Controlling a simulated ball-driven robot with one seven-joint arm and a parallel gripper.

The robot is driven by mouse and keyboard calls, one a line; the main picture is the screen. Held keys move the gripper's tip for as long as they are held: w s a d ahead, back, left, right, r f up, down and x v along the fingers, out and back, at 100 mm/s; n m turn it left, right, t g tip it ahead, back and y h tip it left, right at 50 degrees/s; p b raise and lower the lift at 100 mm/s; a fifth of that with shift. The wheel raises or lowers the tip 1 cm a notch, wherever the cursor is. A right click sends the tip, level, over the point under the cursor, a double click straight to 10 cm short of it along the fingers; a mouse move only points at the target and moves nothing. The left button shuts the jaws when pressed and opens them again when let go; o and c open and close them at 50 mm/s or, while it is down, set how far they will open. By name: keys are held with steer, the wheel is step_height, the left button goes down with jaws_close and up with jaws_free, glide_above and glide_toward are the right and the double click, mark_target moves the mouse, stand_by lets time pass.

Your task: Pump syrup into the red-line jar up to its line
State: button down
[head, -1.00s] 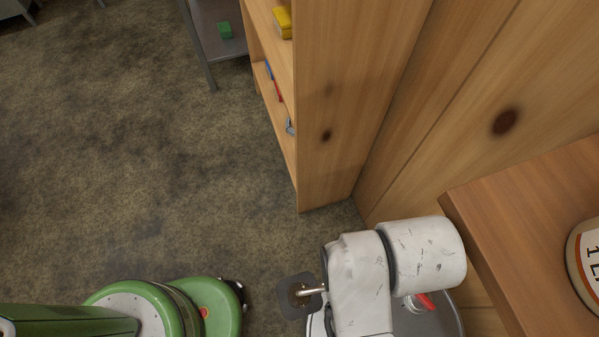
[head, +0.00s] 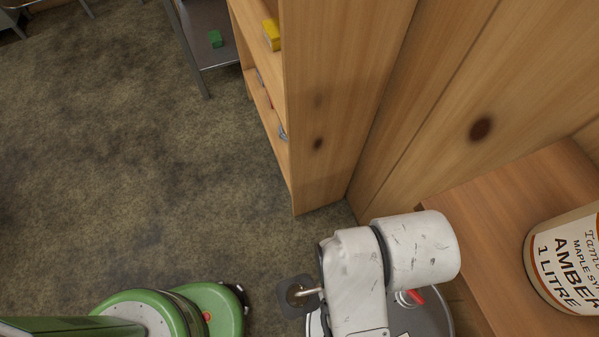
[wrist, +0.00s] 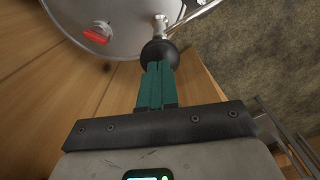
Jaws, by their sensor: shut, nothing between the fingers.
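In the wrist view my gripper (wrist: 158,70) has its two teal fingers shut together with nothing between them. Their tips overlap the lower edge of a black ball knob (wrist: 159,52); I cannot tell if they touch it. The knob is on a bright metal rod (wrist: 194,18) beside a round metal lid (wrist: 125,18). A red piece (wrist: 96,35) sits on the lid. In the head view my white arm covers much of the lid (head: 432,319), and the red piece (head: 415,297) shows beside it. My fingers are hidden there. I see no jar with a red line.
A cream container (head: 565,262) labelled amber maple syrup stands on a wooden ledge (head: 490,225) at right. A wooden shelf unit (head: 345,110) stands upper middle, holding a yellow block (head: 271,35). A green block (head: 216,39) lies on a metal table beyond. Open floor (head: 120,170) lies left.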

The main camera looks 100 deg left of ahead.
steer(key=shift+f+b, duration=1.9)
steer(key=shift+f, duration=0.7)
steer(key=shift+r, duration=0.1)
step_height(320, 180, up, 5)
steer(key=p, duration=0.5)
